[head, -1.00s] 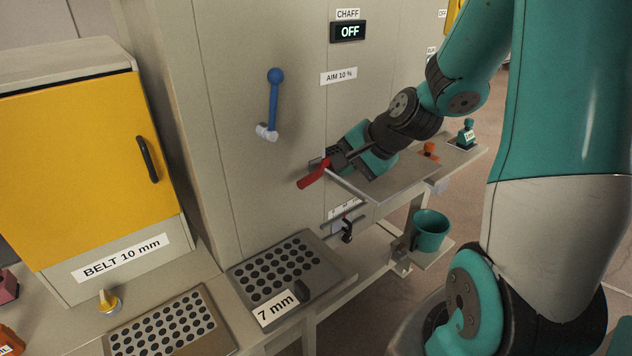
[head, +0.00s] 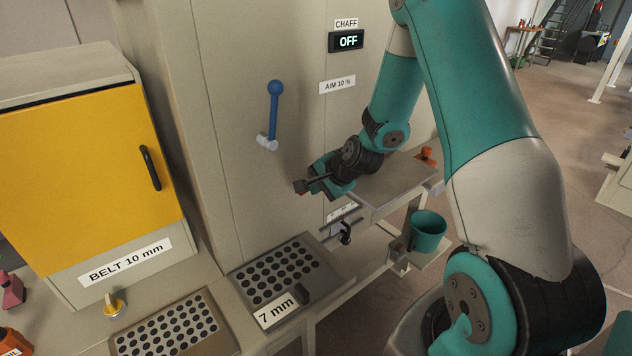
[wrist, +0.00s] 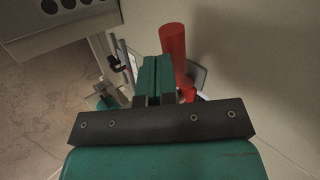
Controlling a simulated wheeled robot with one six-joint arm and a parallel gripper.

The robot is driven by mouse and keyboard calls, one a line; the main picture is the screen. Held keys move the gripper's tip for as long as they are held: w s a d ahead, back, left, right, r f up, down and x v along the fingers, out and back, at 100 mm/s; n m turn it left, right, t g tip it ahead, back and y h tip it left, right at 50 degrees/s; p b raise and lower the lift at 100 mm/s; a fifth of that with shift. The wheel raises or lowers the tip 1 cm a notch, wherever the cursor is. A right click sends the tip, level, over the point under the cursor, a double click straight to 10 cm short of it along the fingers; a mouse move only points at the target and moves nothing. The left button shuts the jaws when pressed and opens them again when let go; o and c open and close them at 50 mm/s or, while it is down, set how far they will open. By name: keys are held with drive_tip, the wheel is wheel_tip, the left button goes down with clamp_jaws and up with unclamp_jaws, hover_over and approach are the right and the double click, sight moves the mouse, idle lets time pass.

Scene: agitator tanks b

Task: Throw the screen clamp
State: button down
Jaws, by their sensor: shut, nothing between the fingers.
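The clamp's red handle (wrist: 172,52) stands upright in the wrist view, just right of my gripper's fingers (wrist: 154,72). The fingers are side by side, shut and empty. The handle's lower end is partly hidden behind my gripper. In the head view my gripper (head: 303,187) is in front of the machine panel, above the 7 mm screen tray (head: 322,262). A small dark reddish patch shows at its tip there, but I cannot tell if it is the handle. I cannot tell whether fingers and handle touch.
A blue lever (head: 274,105) is on the panel, left of my gripper. The display (head: 348,40) reads OFF. A black clip (head: 345,232) and a teal cup (head: 428,230) are below right. A yellow cabinet door (head: 85,165) is at left.

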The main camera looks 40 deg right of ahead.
drive_tip(key=shift+w+a+f, duration=0.1)
drive_tip(key=shift+w, duration=0.15)
drive_tip(key=shift+w+a, duration=0.4)
drive_tip(key=shift+w, duration=0.3)
drive_tip(key=s+r+b, duration=0.2)
drive_tip(key=s+r, duration=0.6)
drive_tip(key=s, duration=0.2)
drive_tip(key=shift+s+d+r, duration=0.2)
drive_tip(key=shift+s, duration=0.15)
